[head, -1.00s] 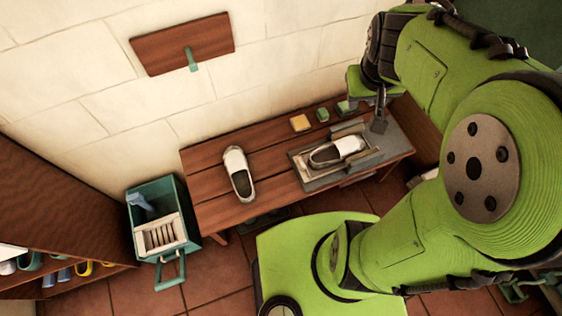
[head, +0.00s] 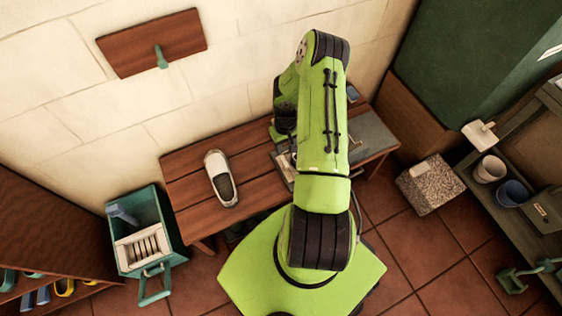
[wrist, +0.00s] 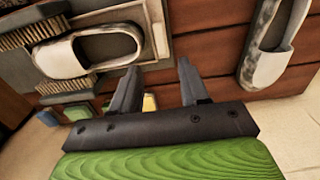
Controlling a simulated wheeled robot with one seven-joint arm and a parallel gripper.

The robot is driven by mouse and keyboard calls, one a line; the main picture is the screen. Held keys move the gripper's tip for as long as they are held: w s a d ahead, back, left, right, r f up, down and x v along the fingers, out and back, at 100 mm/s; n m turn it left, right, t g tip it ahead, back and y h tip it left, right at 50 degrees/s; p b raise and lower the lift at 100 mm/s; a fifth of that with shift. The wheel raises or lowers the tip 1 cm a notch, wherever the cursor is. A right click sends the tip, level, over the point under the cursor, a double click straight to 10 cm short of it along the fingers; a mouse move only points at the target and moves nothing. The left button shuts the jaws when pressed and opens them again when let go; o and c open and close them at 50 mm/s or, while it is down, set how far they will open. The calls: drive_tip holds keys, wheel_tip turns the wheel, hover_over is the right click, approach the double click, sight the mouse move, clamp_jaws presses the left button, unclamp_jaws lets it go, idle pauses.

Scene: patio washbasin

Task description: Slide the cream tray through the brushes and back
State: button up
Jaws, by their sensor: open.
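In the wrist view a white shoe (wrist: 90,50) lies at the left in the brush station, between an upper brush (wrist: 35,33) and a lower brush (wrist: 65,87). A cream edge (wrist: 158,28), seemingly the tray's, shows beyond the shoe's right end. My gripper (wrist: 157,72) is open and empty, its two fingers apart over the bench beside the station. No finger visibly touches the tray. In the head view my arm hides the gripper and most of the tray and brushes; a bit of the grey slab (head: 370,135) shows right of the arm.
A second white shoe (head: 221,178) lies on the wooden bench (head: 185,170); it also shows in the wrist view (wrist: 272,50). A yellow sponge (wrist: 150,103) lies close to my fingers. A teal bin (head: 120,205) stands left of the bench; a speckled block (head: 430,187) stands right.

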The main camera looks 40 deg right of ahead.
sight(285, 161)
wheel_tip(285, 161, down, 11)
drive_tip(key=b, duration=0.3)
drive_tip(key=shift+f, duration=0.2)
drive_tip(key=shift+c, duration=0.4)
clamp_jaws()
